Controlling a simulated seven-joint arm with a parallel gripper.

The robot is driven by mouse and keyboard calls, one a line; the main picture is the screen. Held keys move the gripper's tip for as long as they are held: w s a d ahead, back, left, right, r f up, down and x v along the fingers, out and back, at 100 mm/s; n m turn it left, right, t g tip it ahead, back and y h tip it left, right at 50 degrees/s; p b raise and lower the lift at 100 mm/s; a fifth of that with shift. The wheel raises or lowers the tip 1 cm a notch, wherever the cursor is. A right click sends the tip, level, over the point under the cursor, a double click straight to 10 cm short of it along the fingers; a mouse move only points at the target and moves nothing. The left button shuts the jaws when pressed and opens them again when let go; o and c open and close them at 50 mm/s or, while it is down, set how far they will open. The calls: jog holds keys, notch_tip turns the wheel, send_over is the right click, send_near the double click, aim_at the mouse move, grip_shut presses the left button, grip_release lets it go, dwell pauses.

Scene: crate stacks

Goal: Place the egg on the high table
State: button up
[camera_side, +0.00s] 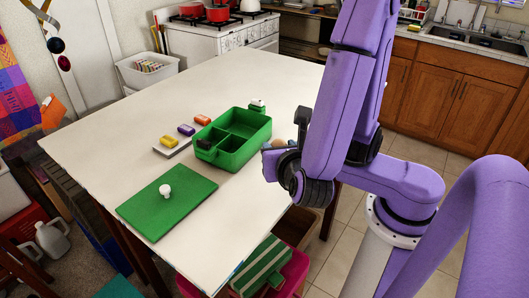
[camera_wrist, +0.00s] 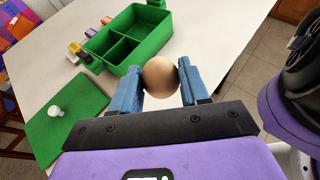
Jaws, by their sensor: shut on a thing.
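The brown egg (camera_wrist: 161,76) is between the two blue fingers of my gripper (camera_wrist: 160,70), which is shut on it in the wrist view. In the side view the egg (camera_side: 279,143) shows only in part beside my dark wrist. The white table (camera_side: 110,130) is the high surface here. My gripper is at the table's right edge, to the right of the green compartment box (camera_side: 235,158). Whether the egg is over the tabletop or just past its edge is hard to tell.
A green board (camera_side: 150,215) with a white knobbed piece (camera_side: 165,190) lies at the front left. Small yellow, purple and orange blocks (camera_side: 186,130) sit beside the box. The table's back left is clear.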

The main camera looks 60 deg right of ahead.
jog(key=shift+s+d+r, duration=0.25)
jog(key=shift+s+r, duration=0.1)
jog(key=shift+s, duration=0.35)
jog(key=shift+s+d+r, duration=0.2)
jog(key=shift+s+r, duration=0.1)
jog(key=shift+s, duration=0.4)
jog(key=shift+s+d+r, duration=0.25)
jog(key=shift+s+r, duration=0.1)
jog(key=shift+s, duration=0.35)
jog(key=n+t+y, duration=0.4)
jog(key=n+y, duration=0.5)
send_over(131, 174)
notch_tip(131, 174, down, 9)
jog(key=shift+s+f, duration=0.1)
jog(key=shift+f, duration=1.8)
jog(key=o, duration=1.1)
jog(key=shift+f, duration=0.1)
jog(key=shift+o, duration=0.2)
